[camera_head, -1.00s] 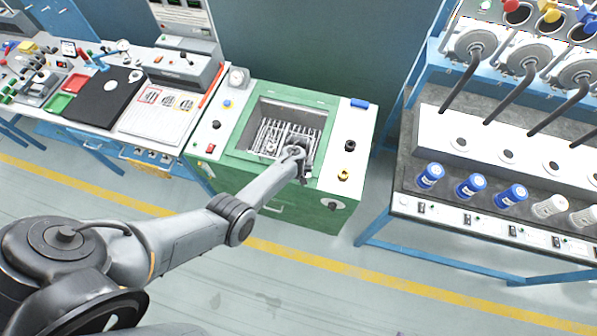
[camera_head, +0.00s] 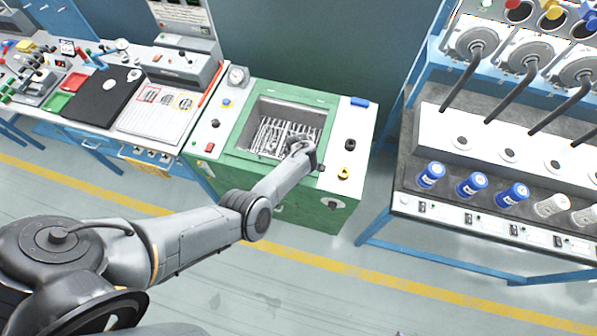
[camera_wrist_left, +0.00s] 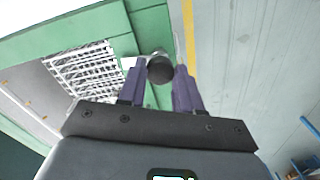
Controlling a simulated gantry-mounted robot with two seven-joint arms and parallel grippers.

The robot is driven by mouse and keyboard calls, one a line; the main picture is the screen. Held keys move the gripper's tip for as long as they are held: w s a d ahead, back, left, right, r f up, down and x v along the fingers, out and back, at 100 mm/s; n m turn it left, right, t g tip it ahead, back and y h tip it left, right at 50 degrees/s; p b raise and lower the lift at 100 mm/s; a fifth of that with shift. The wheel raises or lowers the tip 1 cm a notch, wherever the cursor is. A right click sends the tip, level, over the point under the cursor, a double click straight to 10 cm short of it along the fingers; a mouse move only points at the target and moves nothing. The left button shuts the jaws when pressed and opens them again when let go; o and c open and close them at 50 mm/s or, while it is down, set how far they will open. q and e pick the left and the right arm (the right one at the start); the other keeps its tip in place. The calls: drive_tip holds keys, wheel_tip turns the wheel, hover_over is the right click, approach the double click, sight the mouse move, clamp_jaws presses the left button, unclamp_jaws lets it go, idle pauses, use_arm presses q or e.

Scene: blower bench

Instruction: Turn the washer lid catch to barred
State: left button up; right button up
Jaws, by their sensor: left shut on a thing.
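The washer (camera_head: 262,182) is a green cabinet with its top well open and a wire rack (camera_head: 268,138) inside. My left gripper (camera_head: 318,167) is at the front right edge of the well. In the left wrist view, my left gripper (camera_wrist_left: 160,74) has its fingers on both sides of a dark round knob (camera_wrist_left: 159,67), seen end-on near the green edge. It is shut on this knob, which appears to be the lid catch. In the head view my wrist hides the knob, and its setting cannot be read. My right gripper is not in view.
The washer's right white panel holds a black knob (camera_head: 350,145) and a yellow knob (camera_head: 343,173). A gauge (camera_head: 237,76) stands at its back left. A workbench (camera_head: 130,135) is on the left, and a blue-framed stand (camera_head: 425,205) on the right. Floor in front is clear.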

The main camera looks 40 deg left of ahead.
use_arm(q)
drive_tip(key=shift+n, duration=0.7)
drive_tip(key=o, duration=1)
drive_tip(key=shift+o, duration=0.2)
wheel_tip(320, 180, up, 11)
drive_tip(key=p, duration=0.3)
drive_tip(key=shift+f, duration=0.15)
